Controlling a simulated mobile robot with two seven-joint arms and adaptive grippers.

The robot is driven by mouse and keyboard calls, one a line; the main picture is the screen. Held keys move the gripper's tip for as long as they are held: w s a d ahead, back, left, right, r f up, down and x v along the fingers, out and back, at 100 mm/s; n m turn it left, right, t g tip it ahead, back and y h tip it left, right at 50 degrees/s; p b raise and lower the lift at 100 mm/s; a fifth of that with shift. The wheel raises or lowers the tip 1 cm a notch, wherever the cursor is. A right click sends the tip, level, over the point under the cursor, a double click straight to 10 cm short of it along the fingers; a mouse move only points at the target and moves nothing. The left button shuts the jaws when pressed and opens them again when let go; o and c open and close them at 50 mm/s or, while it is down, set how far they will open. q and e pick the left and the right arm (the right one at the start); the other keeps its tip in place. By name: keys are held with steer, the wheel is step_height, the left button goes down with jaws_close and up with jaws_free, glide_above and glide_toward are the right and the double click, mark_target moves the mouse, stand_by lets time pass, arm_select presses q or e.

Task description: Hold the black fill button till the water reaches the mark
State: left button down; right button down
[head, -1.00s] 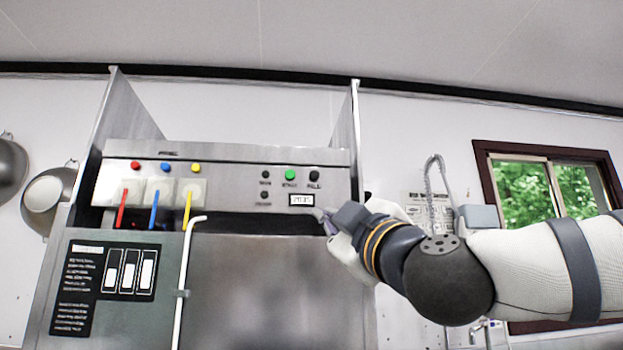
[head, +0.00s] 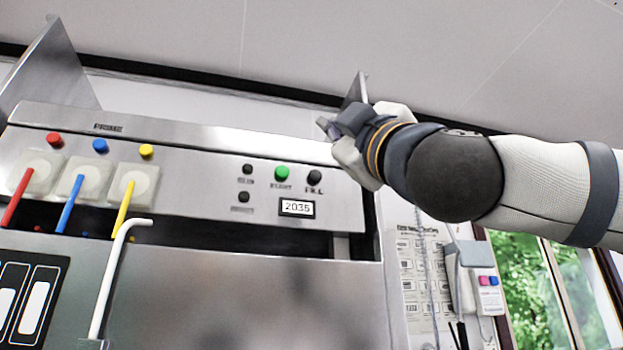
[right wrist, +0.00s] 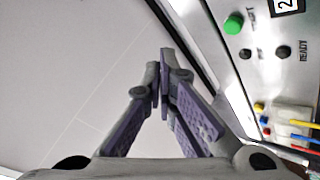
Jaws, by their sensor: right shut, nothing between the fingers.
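The black fill button (head: 314,177), labelled FILL, sits at the right end of the steel panel (head: 200,195), right of the green button (head: 281,173). My right gripper (head: 323,124) is shut and empty. In the head view it appears above the fill button and apart from it. In the right wrist view its closed fingertips (right wrist: 164,62) have nothing between them; the green button (right wrist: 233,22) shows there, but the fill button does not. The display (head: 297,208) below reads 2035. No water or level mark is visible. My left gripper is out of view.
Red, blue and yellow levers (head: 123,208) and a white bent pipe (head: 108,275) stand at the left.

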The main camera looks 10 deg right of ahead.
mark_target(315, 176)
steer(key=w, duration=0.9)
steer(key=shift+a+b, duration=0.2)
steer(key=shift+b, duration=0.15)
stand_by(1.1)
steer(key=shift+w, duration=0.4)
steer(key=shift+w+f, duration=0.1)
steer(key=shift+w, duration=0.45)
stand_by(1.9)
stand_by(1.5)
steer(key=shift+s+p, duration=0.35)
steer(key=shift+s, duration=0.6)
